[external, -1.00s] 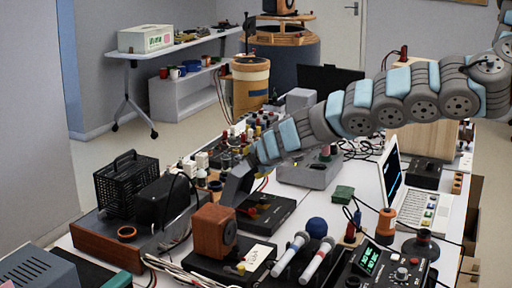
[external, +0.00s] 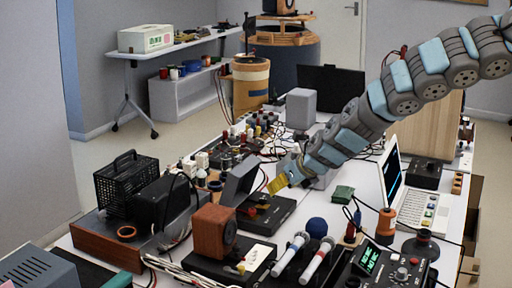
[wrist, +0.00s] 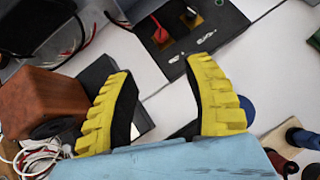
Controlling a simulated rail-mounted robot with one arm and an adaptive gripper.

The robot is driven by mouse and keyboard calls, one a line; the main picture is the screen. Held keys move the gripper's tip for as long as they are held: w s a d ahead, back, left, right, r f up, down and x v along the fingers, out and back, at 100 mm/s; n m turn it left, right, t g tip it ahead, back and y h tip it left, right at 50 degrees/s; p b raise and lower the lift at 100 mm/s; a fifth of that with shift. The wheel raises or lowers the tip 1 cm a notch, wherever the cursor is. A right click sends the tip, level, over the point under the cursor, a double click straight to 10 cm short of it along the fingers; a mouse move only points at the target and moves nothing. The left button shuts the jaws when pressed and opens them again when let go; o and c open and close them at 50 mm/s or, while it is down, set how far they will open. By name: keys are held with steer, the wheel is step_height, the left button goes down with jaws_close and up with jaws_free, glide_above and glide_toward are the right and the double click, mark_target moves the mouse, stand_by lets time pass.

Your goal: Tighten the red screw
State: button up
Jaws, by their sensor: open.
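A small red piece (wrist: 160,34), which may be the red screw, stands on a black flat box (wrist: 218,18) at the top of the wrist view. A dark piece stands beside it. In the external view the box (external: 284,213) lies mid-table, with a red spot (external: 252,211) near its left side. My gripper (external: 276,185) is above the box, its yellow fingers pointing down and left. In the wrist view my gripper (wrist: 162,72) is open and empty, with the red piece beyond the gap between its fingers. I cannot make out a screw head or thread.
A wooden speaker (external: 214,231) stands left of the box, with a grey panel (external: 240,182) behind it. Two microphones (external: 291,254), a blue ball (external: 316,227) and a green block (external: 343,194) lie nearby. Cables cross the table. Bare white table shows right of the box.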

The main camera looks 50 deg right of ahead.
steer(key=b, duration=0.6)
glide_toward(253, 210)
steer(key=shift+x, duration=2.2)
steer(key=shift+b+x, duration=1.7)
steer(key=shift+x, duration=0.7)
steer(key=shift+w+d+f+b, duration=0.15)
steer(key=shift+w+f+b, duration=0.15)
steer(key=shift+w+b, duration=0.2)
steer(key=shift+s, duration=0.1)
jaws_close()
